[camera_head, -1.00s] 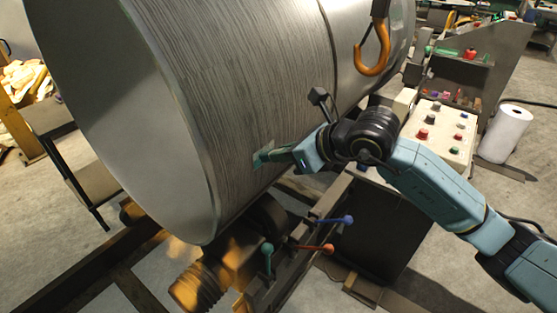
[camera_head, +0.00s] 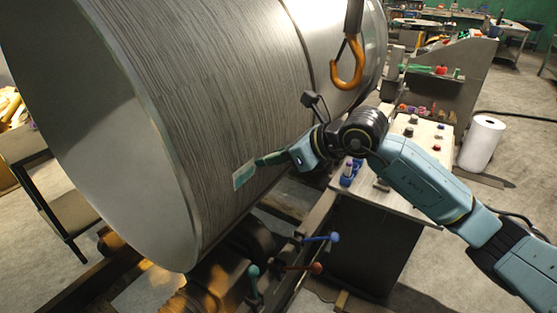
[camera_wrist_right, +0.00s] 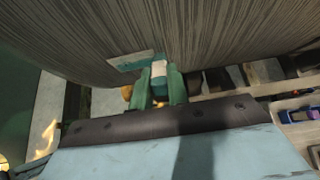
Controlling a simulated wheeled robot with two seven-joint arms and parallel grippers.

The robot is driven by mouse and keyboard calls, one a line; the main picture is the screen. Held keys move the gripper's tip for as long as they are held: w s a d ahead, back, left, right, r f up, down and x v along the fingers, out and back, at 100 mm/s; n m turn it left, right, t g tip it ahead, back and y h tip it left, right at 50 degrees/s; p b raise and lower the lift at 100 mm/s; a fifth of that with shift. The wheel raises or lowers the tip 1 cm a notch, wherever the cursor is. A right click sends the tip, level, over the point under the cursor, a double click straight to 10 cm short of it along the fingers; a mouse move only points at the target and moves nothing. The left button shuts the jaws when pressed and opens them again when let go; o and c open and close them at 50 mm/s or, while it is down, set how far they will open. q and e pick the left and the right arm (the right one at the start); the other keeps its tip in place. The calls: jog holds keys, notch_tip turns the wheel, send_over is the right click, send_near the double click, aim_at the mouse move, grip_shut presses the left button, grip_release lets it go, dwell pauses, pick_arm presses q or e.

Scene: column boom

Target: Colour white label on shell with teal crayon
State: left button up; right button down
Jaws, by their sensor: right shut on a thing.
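The large grey cylindrical shell (camera_head: 200,95) fills the left and middle of the head view. A small label (camera_head: 243,175) on its lower side shows pale and teal areas. My right gripper (camera_head: 262,161) is at the label's right edge. In the right wrist view its green fingers (camera_wrist_right: 160,88) are shut on the crayon (camera_wrist_right: 159,74), which shows a pale wrap and a teal end. The label also shows in the wrist view (camera_wrist_right: 122,64), mostly left of the crayon. I cannot tell whether the tip touches it. My left gripper is out of view.
An orange hook (camera_head: 347,68) hangs in front of the shell, above my right arm. A control box with buttons (camera_head: 425,135) stands behind the arm. Blue, red and teal levers (camera_head: 318,238) stick out below. A white roll (camera_head: 482,143) stands on the floor at right.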

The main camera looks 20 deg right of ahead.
jog(key=s+a, duration=0.5)
jog(key=a, duration=0.2)
jog(key=shift+s, duration=0.2)
dwell(0.5)
jog(key=s+d+b, duration=0.2)
jog(key=s+d, duration=0.1)
jog(key=s, duration=0.1)
jog(key=shift+s+d, duration=0.35)
jog(key=shift+d, duration=0.05)
dwell(0.4)
jog(key=shift+s+d+b, duration=0.9)
jog(key=shift+s+b, duration=0.25)
jog(key=shift+b, duration=0.05)
